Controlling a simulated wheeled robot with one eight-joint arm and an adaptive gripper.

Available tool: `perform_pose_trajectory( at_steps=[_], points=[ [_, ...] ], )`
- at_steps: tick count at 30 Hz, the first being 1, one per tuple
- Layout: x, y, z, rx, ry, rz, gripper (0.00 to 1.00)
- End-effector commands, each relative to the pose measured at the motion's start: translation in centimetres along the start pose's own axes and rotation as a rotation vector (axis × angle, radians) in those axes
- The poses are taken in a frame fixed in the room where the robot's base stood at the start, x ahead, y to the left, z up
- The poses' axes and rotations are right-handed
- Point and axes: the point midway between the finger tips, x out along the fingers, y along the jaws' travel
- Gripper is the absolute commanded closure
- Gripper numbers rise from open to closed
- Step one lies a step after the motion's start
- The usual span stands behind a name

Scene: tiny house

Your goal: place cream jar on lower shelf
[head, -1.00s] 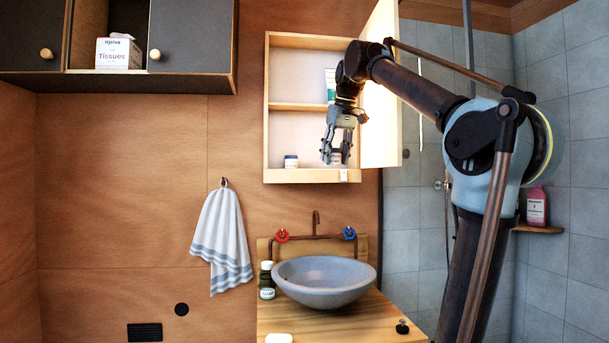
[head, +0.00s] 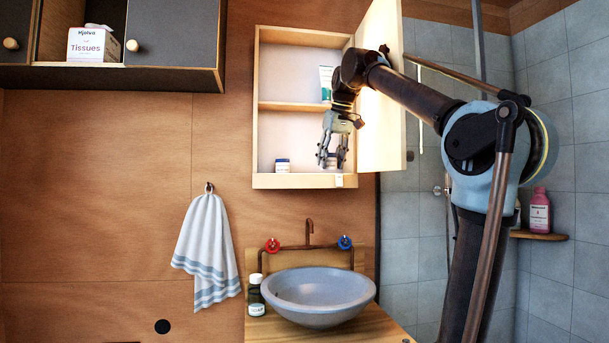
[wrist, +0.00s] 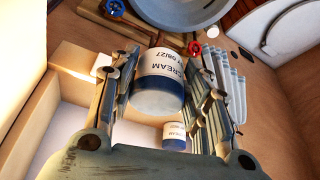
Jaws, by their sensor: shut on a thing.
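My gripper (head: 332,163) is shut on a white cream jar with a blue band (wrist: 158,85). In the wrist view the jar sits between the two fingers, its label upside down. In the head view the fingers mostly hide it, in front of the right part of the cabinet's lower shelf (head: 300,181). I cannot tell whether it touches the shelf. A second, similar cream jar (head: 282,165) stands on the left of that shelf. It also shows in the wrist view (wrist: 174,138), apart from the held jar.
The open cabinet door (head: 381,100) is close to the right of my gripper. A tube (head: 326,82) stands on the upper shelf. Below are a grey basin (head: 318,298) and a dark bottle (head: 256,290). The lower shelf's middle is clear.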

Motion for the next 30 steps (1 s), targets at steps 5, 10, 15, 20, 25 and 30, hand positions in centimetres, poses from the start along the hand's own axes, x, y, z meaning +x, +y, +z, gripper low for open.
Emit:
perform_pose_trajectory(
  at_steps=[5,10,15,20,25,30],
  points=[
    [0.8,-0.1,-1.9,-0.003,0.000,-0.001,0.82],
    [2.0,-0.2,-4.8,-0.004,0.000,-0.001,0.82],
    [3.1,-0.2,-7.6,-0.003,0.000,-0.001,0.82],
    [4.2,-0.2,-10.1,-0.003,0.000,-0.001,0.82],
    [5.0,-0.2,-12.1,-0.003,0.000,-0.001,0.82],
    [5.3,-0.2,-12.9,-0.003,0.000,-0.001,0.82]
  ],
)
